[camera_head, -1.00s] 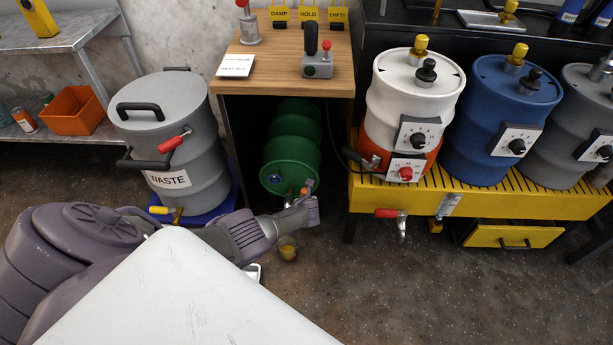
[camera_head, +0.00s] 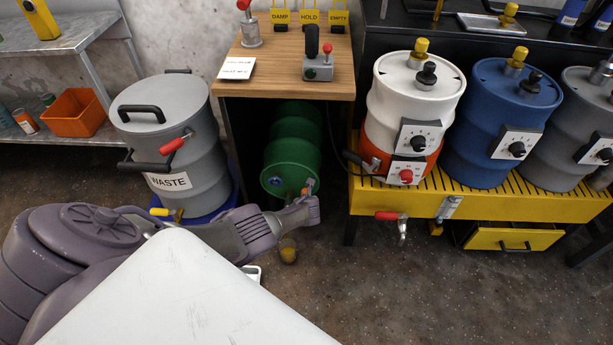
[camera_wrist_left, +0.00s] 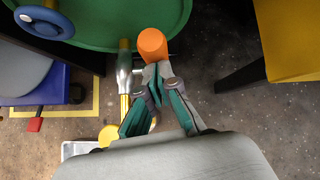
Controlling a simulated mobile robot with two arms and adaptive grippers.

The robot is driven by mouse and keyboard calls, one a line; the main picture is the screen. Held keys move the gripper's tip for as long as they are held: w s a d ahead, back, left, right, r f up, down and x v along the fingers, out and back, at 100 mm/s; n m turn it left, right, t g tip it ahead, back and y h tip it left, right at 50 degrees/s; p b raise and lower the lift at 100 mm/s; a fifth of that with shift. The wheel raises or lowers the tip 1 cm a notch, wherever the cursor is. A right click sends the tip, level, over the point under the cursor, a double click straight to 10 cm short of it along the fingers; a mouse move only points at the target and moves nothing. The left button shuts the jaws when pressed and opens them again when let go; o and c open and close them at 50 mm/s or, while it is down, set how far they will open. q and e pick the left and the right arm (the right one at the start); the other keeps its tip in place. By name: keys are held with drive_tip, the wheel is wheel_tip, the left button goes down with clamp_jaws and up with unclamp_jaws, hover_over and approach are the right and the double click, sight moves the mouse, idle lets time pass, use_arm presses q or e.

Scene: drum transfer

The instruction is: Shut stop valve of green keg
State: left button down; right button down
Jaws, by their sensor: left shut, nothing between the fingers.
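The green keg (camera_head: 292,150) lies on its side under the wooden-topped bench, its round end facing me. In the left wrist view the lower part of that green end (camera_wrist_left: 100,25) is at the top. A silver valve pipe (camera_wrist_left: 125,70) with a yellow lower part hangs at its rim. An orange handle (camera_wrist_left: 152,45) sits just right of the pipe. My left gripper (camera_wrist_left: 163,85) is shut and empty, its fingertips just below the orange handle; whether they touch it I cannot tell. In the head view my left gripper (camera_head: 310,205) partly hides the valve. My right gripper is out of view.
A blue handwheel (camera_wrist_left: 43,22) sits on the keg's end. The grey waste drum (camera_head: 175,135) stands left of the bench. A yellow rack (camera_head: 480,198) with several drums stands right. A yellow round thing (camera_head: 288,251) is below my gripper. Floor at front right is clear.

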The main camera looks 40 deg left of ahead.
use_arm(q)
drive_tip(key=shift+w+a+r, duration=0.2)
drive_tip(key=shift+w+r, duration=0.25)
drive_tip(key=shift+r, duration=0.1)
drive_tip(key=s+f+v, duration=0.1)
drive_tip(key=v, duration=1.1)
drive_tip(key=shift+d, duration=0.15)
